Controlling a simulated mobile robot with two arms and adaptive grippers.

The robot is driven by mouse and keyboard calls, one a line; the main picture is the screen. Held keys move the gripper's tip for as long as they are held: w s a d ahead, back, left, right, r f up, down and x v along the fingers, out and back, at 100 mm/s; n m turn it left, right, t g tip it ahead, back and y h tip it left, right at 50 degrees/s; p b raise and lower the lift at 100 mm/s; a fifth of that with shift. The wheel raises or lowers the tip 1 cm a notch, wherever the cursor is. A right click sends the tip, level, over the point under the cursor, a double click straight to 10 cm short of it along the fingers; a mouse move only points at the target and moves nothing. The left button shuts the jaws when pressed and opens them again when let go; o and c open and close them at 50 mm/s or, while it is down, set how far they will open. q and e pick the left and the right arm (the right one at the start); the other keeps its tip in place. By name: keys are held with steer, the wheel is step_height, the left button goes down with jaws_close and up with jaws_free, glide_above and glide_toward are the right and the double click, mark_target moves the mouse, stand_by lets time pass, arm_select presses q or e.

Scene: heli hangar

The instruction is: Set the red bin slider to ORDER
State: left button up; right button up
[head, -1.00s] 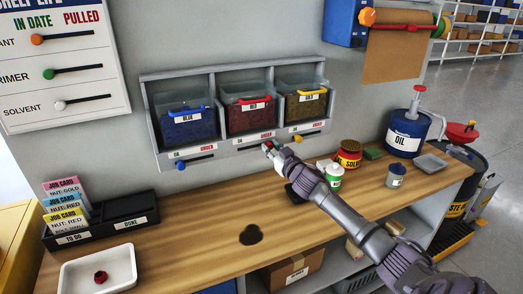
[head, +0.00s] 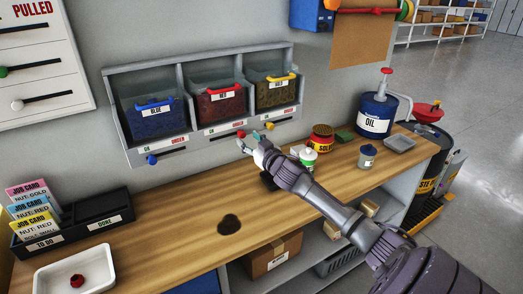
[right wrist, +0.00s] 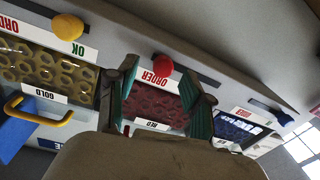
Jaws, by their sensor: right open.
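The red bin (head: 220,104) sits in the middle of the wall rack. Its slider's red knob (head: 241,134) is at the right end of the slot, under the word ORDER. In the right wrist view, which is upside down, the red knob (right wrist: 162,63) stands beside its ORDER label (right wrist: 154,79). My right gripper (head: 253,142) is just in front of the knob, open. In the right wrist view its two fingers (right wrist: 164,92) are spread on either side of the knob, with gaps to it. The right finger hides the OK end of the label. My left gripper is not in view.
The blue knob (head: 152,159) and yellow knob (head: 270,126) sit at the left of their slots. Below on the bench are a red tin (head: 322,137), a white-and-green container (head: 308,157) and an oil can (head: 375,115). The bench's left-centre is clear except for a dark stain (head: 229,224).

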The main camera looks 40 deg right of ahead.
steer(key=s+a, duration=0.1)
steer(key=s, duration=0.8)
steer(key=shift+a, duration=0.2)
steer(key=shift+w, duration=0.1)
